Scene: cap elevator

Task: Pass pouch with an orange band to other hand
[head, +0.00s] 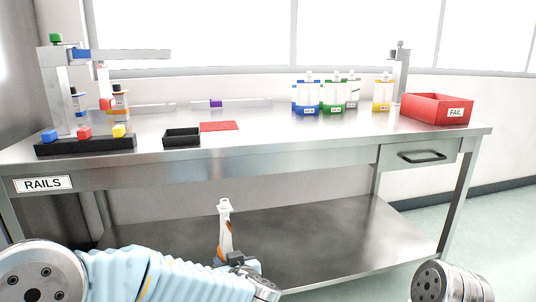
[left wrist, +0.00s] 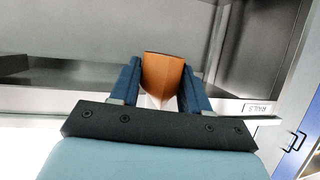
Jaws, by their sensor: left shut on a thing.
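The pouch with an orange band (head: 225,232) is white with a spout on top. It stands nearly upright in my left gripper (head: 237,262), in front of the table's lower shelf in the head view. In the left wrist view the orange face of the pouch (left wrist: 163,78) sits between the two blue fingers of my left gripper, which is shut on it. The lower part of the pouch is hidden by the gripper in the head view. Only a round grey link of my right arm shows at the lower right; my right gripper is out of view.
A steel table (head: 300,148) bears a rail stand (head: 60,95) at left, a black tray (head: 182,137), a red mat (head: 220,126), several pouches with blue, green and yellow bands (head: 382,95), and a red FAIL bin (head: 436,108). The lower shelf (head: 340,235) looks bare.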

